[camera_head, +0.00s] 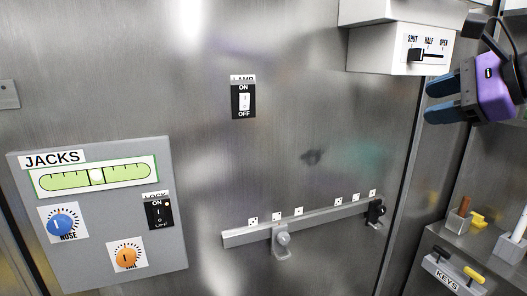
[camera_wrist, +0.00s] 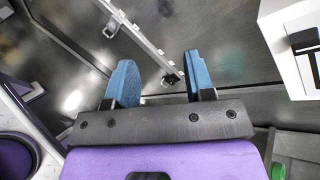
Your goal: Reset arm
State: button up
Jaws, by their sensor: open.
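My gripper (camera_head: 437,101) is at the upper right in the head view, purple with blue fingers pointing left. It hangs in the air just below and right of the white box with the SHUT/HALF/OPEN slider (camera_head: 430,54). In the wrist view my gripper (camera_wrist: 160,82) has its two blue fingers spread apart with nothing between them. Beyond the fingers is the metal wall with the slotted rail.
A JACKS panel (camera_head: 180,245) with dials is at lower left. A lamp switch (camera_head: 243,100) is on the wall's middle. A rail (camera_head: 250,237) with a grey latch (camera_head: 281,240) runs below. The wall's front looks clear.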

jog(key=s+f+n+g+h, duration=0.5)
jog(key=s+f+n, duration=0.7)
jog(key=n, duration=0.7)
jog(key=s+h, duration=0.2)
jog(key=shift+d+f+h, duration=0.2)
jog(key=shift+d+h, duration=0.1)
jog(key=shift+d, duration=0.1)
dwell(1.2)
